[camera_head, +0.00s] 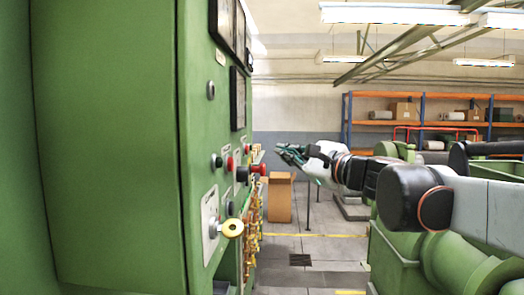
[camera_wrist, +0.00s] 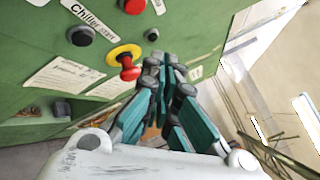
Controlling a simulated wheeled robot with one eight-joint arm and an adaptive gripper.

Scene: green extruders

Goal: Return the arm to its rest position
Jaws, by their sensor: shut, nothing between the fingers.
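My arm reaches in from the right of the head view, toward the green machine panel (camera_head: 107,150). My gripper (camera_head: 284,152) is at its end, just right of the panel's knobs and buttons. In the wrist view my gripper (camera_wrist: 168,98) shows dark fingers with teal pads, shut and empty. A red emergency knob on a yellow ring (camera_wrist: 127,64) is just left of the fingers in the wrist view. The fingers look apart from it, though the exact gap is hard to judge.
A red button (camera_wrist: 133,5) and black knobs (camera_wrist: 81,36) sit on the panel. A cardboard box (camera_head: 280,198) stands on the floor behind. Orange shelves (camera_head: 345,122) and green machinery (camera_head: 400,262) are at the right.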

